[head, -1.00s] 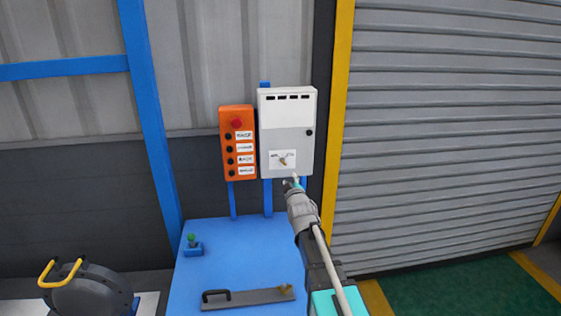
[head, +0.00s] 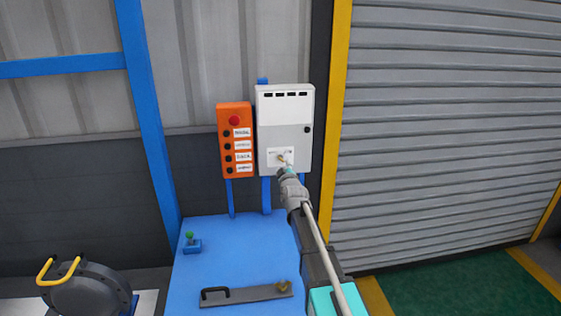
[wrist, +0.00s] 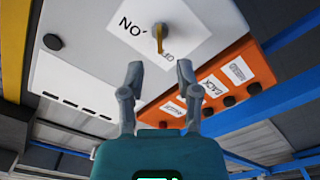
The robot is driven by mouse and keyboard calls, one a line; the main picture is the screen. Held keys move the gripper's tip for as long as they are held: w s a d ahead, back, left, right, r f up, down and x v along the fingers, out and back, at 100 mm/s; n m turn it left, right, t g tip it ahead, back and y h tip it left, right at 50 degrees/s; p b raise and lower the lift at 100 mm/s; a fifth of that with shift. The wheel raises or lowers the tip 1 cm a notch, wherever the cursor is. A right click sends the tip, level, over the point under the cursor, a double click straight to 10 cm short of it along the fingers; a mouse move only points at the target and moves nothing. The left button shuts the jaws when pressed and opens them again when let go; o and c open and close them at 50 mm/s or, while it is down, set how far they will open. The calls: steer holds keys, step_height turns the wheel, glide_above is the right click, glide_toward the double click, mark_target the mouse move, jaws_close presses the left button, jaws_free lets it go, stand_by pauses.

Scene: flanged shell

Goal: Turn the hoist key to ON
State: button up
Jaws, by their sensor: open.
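The hoist key (wrist: 159,36) is a small brass key on a white label marked ON and OFF, low on the grey-white control box (head: 284,110). In the head view the key (head: 281,158) shows just beyond my gripper (head: 286,171), which partly covers the label. In the wrist view my gripper (wrist: 157,80) is open, with its two grey fingers apart. The key stands beyond the fingertips, roughly between them, and no finger visibly touches it.
An orange button pendant (head: 236,140) with a red button hangs just left of the box. A roller shutter (head: 440,130) is at right.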

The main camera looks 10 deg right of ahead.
mark_target(281, 159)
steer(key=shift+w, duration=3.15)
jaws_close()
